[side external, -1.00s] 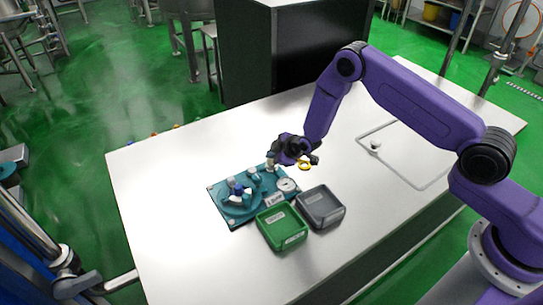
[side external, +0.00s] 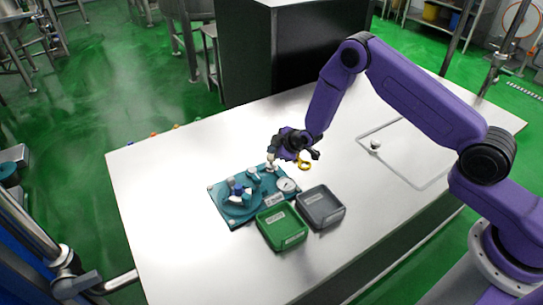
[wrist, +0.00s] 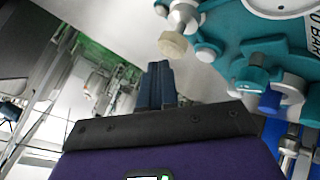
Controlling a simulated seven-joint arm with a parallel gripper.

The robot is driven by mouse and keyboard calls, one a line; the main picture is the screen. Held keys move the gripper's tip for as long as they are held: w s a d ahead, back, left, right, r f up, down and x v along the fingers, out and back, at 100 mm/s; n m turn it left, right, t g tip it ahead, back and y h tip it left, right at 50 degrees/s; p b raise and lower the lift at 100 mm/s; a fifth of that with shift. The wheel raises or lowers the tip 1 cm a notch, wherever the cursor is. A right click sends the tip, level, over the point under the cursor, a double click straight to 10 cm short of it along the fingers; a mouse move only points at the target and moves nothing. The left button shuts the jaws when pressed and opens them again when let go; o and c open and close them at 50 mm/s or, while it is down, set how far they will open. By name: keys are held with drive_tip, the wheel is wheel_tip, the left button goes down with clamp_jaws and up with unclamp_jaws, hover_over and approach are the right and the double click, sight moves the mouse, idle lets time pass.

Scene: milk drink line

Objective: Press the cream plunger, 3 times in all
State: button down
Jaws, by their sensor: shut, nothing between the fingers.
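In the side view the cream cap (side external: 272,153) stands at the panel's far edge, beside my gripper (side external: 277,150). My gripper (wrist: 158,68) is shut and empty. In the wrist view its dark blue fingertips appear just below the cap, with a small gap in the picture. Contact is not clear in the side view, where the fingertips are hard to make out.
The panel also carries a white gauge (side external: 287,185) and a round teal part with blue and white knobs (side external: 238,191). A green bin (side external: 282,228) and a grey bin (side external: 321,207) stand in front.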

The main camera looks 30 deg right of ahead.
drive_tip(key=shift+r, duration=0.25)
drive_tip(key=shift+r, duration=2.5)
drive_tip(key=s+a+r+g+y, duration=0.1)
drive_tip(key=s+a+r+g, duration=0.2)
drive_tip(key=s+r, duration=0.45)
drive_tip(key=s+a+r+g, duration=0.25)
drive_tip(key=s+r, duration=0.25)
drive_tip(key=s, duration=0.6)
drive_tip(key=s+d+r+g, duration=0.1)
drive_tip(key=s+d, duration=0.3)
drive_tip(key=s, duration=0.5)
drive_tip(key=s+d+r+g+h, duration=0.1)
drive_tip(key=s+d+r, duration=0.3)
drive_tip(key=s, duration=0.5)
drive_tip(key=s+d+r+n+g+h, duration=0.1)
drive_tip(key=s+d, duration=0.3)
drive_tip(key=s, duration=0.6)
drive_tip(key=shift+d+r, duration=0.35)
drive_tip(key=shift+r, duration=0.5)
